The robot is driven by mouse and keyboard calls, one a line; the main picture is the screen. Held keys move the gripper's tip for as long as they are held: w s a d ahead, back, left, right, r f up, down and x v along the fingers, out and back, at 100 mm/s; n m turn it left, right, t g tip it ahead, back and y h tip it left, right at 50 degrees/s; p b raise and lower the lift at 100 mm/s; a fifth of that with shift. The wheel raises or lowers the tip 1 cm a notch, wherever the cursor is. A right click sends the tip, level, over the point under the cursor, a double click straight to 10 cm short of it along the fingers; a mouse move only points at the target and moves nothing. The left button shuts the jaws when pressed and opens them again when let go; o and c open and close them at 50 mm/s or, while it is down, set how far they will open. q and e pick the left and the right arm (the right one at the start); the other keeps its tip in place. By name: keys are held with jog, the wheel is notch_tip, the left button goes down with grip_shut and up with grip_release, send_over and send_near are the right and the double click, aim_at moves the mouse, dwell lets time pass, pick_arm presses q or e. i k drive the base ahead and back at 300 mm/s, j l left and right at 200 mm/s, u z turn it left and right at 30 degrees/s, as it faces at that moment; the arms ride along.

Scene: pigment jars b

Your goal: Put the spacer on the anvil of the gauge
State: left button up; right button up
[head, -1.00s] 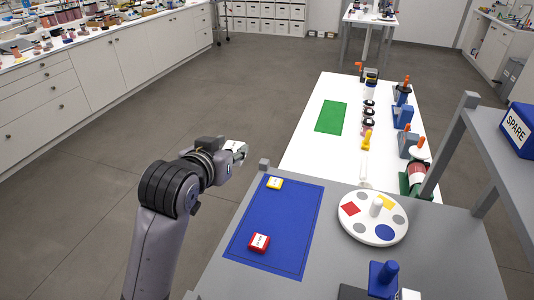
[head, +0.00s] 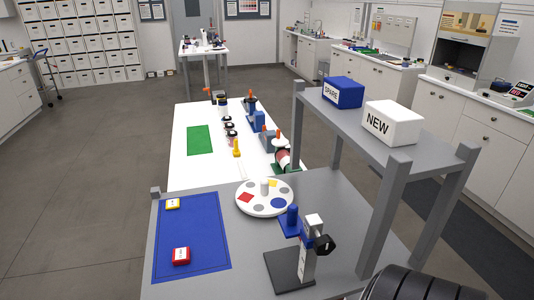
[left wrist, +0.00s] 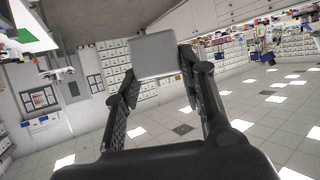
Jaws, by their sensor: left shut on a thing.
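The gauge (head: 307,262) stands near the front of the grey table in the head view, with a dark base plate, an upright post, a blue cylinder and a black knob. I cannot clearly make out its anvil. My left gripper (left wrist: 158,66) is shut on a plain grey block (left wrist: 155,54), which appears to be the spacer, in the left wrist view. The block sits between the fingertips. The left gripper and block are outside the head view, so their distance from the gauge does not show.
A white round tray (head: 250,207) stands behind the gauge. A grey shelf (head: 402,150) with SPARE (head: 343,92) and NEW (head: 392,124) boxes rises at right.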

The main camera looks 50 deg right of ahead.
aim_at(276, 261)
jog(key=k+j+z, duration=0.1)
jog(key=j+z, duration=0.25)
jog(key=k+j+z, duration=0.1)
jog(key=z, duration=0.25)
jog(key=k+j+z, duration=0.15)
jog(key=z, duration=0.2)
jog(key=j+z, duration=0.1)
jog(key=z, duration=0.6)
